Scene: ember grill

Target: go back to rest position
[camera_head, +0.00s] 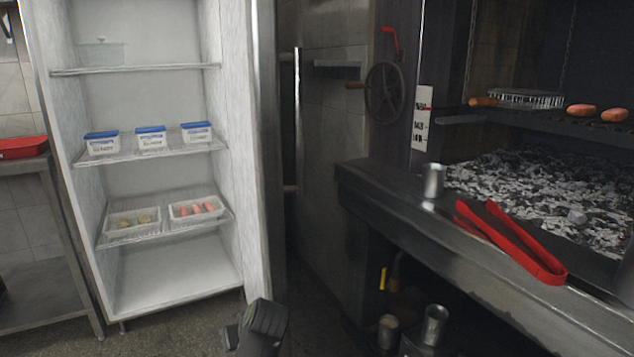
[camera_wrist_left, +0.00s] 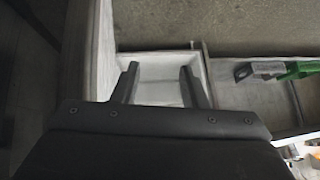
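My left gripper (camera_wrist_left: 160,83) shows in the left wrist view with its two dark fingers apart. I see nothing between the fingers; a white box-like surface (camera_wrist_left: 158,66) lies behind them, and I cannot tell what it is. In the head view a dark part of one of my arms (camera_head: 262,325) shows at the bottom, in front of the open fridge; I cannot tell which arm. My right gripper does not show clearly in either view.
The open fridge (camera_head: 150,285) holds blue-lidded tubs (camera_head: 151,141) and food trays (camera_head: 133,223). At right is the grill with coals (camera_head: 560,190), red tongs (camera_head: 510,243) and a metal cup (camera_head: 433,181) on its ledge. Sausages (camera_head: 581,110) lie on the grate. A steel table (camera_head: 40,285) stands left.

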